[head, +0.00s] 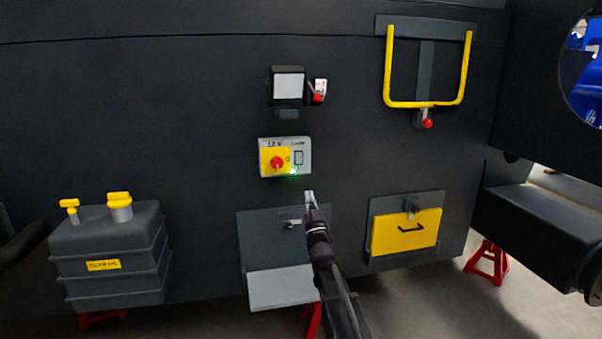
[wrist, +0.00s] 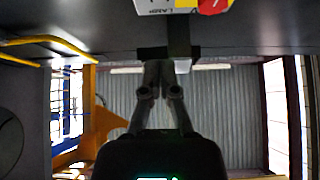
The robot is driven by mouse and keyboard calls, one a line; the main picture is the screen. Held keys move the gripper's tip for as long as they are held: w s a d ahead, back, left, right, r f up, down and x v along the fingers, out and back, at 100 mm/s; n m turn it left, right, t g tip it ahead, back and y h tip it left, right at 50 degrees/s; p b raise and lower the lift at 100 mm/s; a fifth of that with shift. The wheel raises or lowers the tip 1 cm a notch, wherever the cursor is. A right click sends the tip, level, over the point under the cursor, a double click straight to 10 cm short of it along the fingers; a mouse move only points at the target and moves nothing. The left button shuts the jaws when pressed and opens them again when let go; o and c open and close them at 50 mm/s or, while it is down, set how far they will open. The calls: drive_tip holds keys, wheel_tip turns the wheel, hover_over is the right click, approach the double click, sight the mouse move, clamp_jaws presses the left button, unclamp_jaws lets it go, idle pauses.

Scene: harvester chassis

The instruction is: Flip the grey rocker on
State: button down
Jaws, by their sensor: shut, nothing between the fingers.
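The grey rocker (head: 299,158) is a small upright switch on the right half of a light grey switch panel (head: 306,142). The panel's left half is yellow with a red rotary knob (head: 277,162). A small green light (head: 294,171) glows at the panel's lower edge. My gripper (head: 309,194) is shut and empty, just below the panel and apart from it. In the wrist view the shut fingers (wrist: 167,66) point toward the dark wall, and part of the panel (wrist: 150,4) with the red knob (wrist: 214,4) shows at the top edge. The rocker's tilt is too small to tell.
A grey box with a white screen (head: 289,86) and a red-tipped lever (head: 318,97) sit above the panel. An open hatch (head: 262,226) is below, with a yellow drawer (head: 405,232) to its right. A yellow bar frame (head: 388,70) is upper right, a grey tank (head: 110,255) lower left.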

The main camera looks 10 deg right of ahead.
sight(299, 159)
drive_tip(key=shift+w+r, duration=0.15)
idle(0.3)
drive_tip(key=p+x, duration=0.2)
drive_tip(key=x, duration=0.2)
drive_tip(key=w+f+p+x, duration=0.1)
drive_tip(key=p+x, duration=0.1)
drive_tip(key=x, duration=0.1)
drive_tip(key=p+x, duration=0.1)
drive_tip(key=x, duration=0.3)
drive_tip(key=shift+w+f+p, duration=0.15)
drive_tip(key=shift+w+p, duration=0.25)
drive_tip(key=shift+w, duration=0.55)
